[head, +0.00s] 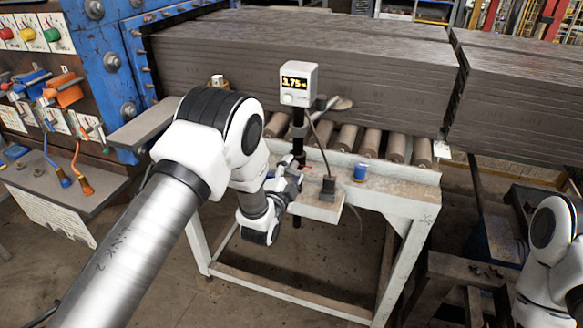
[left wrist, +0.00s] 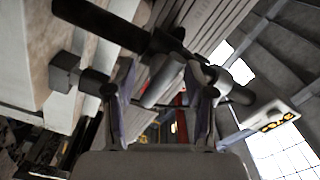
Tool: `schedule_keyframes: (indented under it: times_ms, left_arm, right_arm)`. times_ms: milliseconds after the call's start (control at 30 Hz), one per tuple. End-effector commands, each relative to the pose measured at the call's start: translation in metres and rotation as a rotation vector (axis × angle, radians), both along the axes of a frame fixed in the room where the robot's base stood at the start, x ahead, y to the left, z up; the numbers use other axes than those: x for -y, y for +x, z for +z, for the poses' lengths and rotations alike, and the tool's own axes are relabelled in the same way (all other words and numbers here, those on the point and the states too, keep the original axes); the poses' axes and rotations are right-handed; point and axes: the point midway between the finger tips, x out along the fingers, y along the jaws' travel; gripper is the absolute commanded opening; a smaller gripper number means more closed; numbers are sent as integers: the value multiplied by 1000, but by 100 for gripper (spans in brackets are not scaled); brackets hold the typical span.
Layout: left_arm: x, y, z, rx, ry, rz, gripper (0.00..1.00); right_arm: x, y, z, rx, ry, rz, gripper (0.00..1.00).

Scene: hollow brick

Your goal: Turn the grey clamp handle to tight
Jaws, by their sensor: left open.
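My left gripper (head: 290,183) is at the front edge of the roller table, beside the black post under the display box. In the left wrist view its two fingers (left wrist: 160,108) stand apart. A short grey bar, which looks like the clamp handle (left wrist: 163,84), lies between or just beyond the fingertips; I cannot tell whether they touch it. A dark post (left wrist: 120,28) crosses behind it. In the head view the handle is mostly hidden by my left gripper and wrist. My right gripper is out of view; only part of my right arm shows at the right edge.
The white display box (head: 299,84) reads 3.75 atop the post. Stacked grey slabs (head: 300,60) lie behind the rollers (head: 372,141). A control panel with levers (head: 60,90) is at left.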

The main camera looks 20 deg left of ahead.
Motion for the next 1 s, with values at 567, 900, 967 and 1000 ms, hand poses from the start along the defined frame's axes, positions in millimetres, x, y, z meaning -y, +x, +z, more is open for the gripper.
schedule_keyframes:
  times_ms: [567, 900, 967, 1000]
  left_arm:
    - [0, 0, -1, 0, -3, -1, 0]
    - [0, 0, -2, 0, -94, -1, 0]
    - [0, 0, -3, -2, -128, -1, 0]
    - [0, 0, -3, -3, -155, -1, 0]
  right_arm:
    - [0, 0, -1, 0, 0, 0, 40]
    - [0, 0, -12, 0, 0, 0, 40]
    - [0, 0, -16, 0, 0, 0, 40]
    - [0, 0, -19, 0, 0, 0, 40]
